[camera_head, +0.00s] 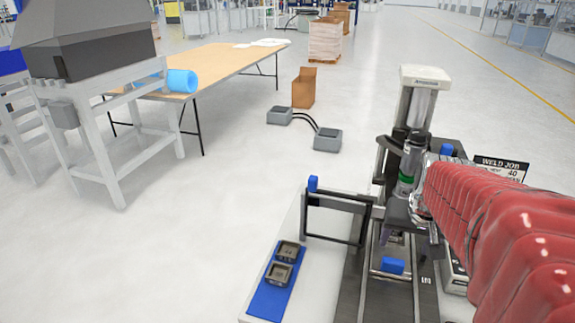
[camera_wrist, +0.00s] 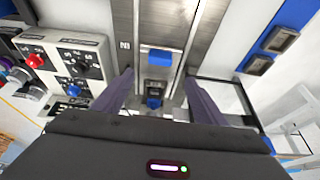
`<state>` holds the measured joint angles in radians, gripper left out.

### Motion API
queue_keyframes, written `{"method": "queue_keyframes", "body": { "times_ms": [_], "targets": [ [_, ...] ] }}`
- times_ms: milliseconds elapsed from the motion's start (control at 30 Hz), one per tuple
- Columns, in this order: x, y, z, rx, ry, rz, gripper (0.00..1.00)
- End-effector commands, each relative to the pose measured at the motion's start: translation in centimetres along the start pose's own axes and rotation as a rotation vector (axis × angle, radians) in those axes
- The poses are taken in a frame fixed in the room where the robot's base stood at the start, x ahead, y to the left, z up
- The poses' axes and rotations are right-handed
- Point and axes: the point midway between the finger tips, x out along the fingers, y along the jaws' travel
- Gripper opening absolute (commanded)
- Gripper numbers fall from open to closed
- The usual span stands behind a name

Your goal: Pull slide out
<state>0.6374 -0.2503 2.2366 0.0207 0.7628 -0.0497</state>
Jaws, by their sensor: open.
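The slide is a metal carriage on a dark track (camera_head: 362,293) at the foot of the grey welding machine (camera_head: 420,80). A blue block (camera_head: 392,266), which looks like its handle, is at the slide's front. In the wrist view one blue block (camera_wrist: 159,56) lies just beyond my fingertips, and a smaller blue piece (camera_wrist: 153,103) shows between the fingers. My gripper (camera_wrist: 159,76) is open, its two purple fingers spread over the track. No contact with either blue piece is visible. In the head view the red-sleeved arm, which is mine, hides much of the machine's right side.
A blue strip (camera_head: 268,301) with two small dark parts lies on the white table left of the track. A black frame (camera_head: 337,215) stands between them. A control panel (camera_wrist: 68,55) with red and blue knobs is beside the track in the wrist view.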

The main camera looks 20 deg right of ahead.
Motion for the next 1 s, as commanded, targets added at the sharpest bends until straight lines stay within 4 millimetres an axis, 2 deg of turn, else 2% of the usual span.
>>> {"method": "queue_keyframes", "body": {
  "times_ms": [600,1000],
  "targets": [
    [8.2,-0.1,0.1,-0.001,-0.004,-0.001,0.66],
    [12.1,-0.1,0.1,-0.001,-0.002,-0.001,0.66]
  ]
}}
